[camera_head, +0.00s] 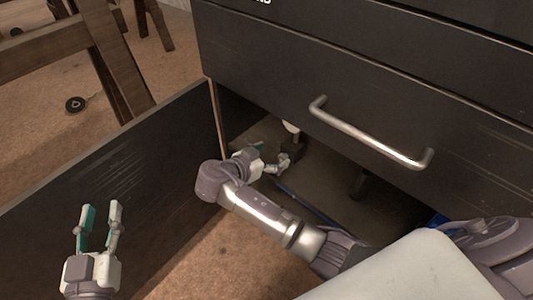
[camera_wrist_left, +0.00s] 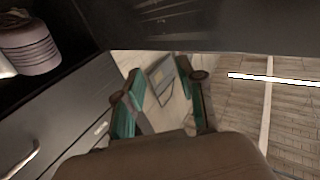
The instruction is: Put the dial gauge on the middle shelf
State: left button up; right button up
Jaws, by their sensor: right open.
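My right arm reaches into the open lower compartment of the black cabinet in the head view. My right gripper (camera_head: 272,160) is open there, beside a small dark object with a white upper part (camera_head: 292,128); I cannot tell whether this is the dial gauge or whether the fingers touch it. My left gripper (camera_head: 98,228) is open and empty in front of the open black door, at the left. Its spread fingers also show in the left wrist view (camera_wrist_left: 162,100), with nothing between them. I cannot make out a middle shelf for certain.
A closed drawer with a metal handle (camera_head: 365,135) hangs above the compartment. A blue-edged item (camera_head: 305,203) lies inside. Wooden furniture (camera_head: 115,60) and a small dark disc (camera_head: 75,104) are on the carpet beyond.

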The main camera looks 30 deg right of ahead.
jog(key=s+a+f+n+t+y, duration=0.4)
jog(key=a+f+n+y, duration=0.1)
jog(key=a+n+y, duration=0.35)
pick_arm(q)
notch_tip(320, 180, down, 2)
jog(key=shift+s+a+g, duration=0.1)
jog(key=shift+a+g, duration=0.05)
jog(key=shift+g, duration=0.35)
pick_arm(e)
jog(key=s+a+r+n+t+y, duration=0.1)
jog(key=s+r+n+t+y, duration=0.3)
jog(key=r, duration=0.5)
jog(key=s+a+r+n+t+y, duration=0.1)
jog(key=s+r+n+t+y, duration=0.2)
jog(key=r, duration=0.6)
jog(key=shift+s+n+t+y, duration=0.4)
jog(key=shift+n+t+y, duration=0.05)
jog(key=shift+t+y, duration=0.1)
jog(key=shift+f, duration=0.1)
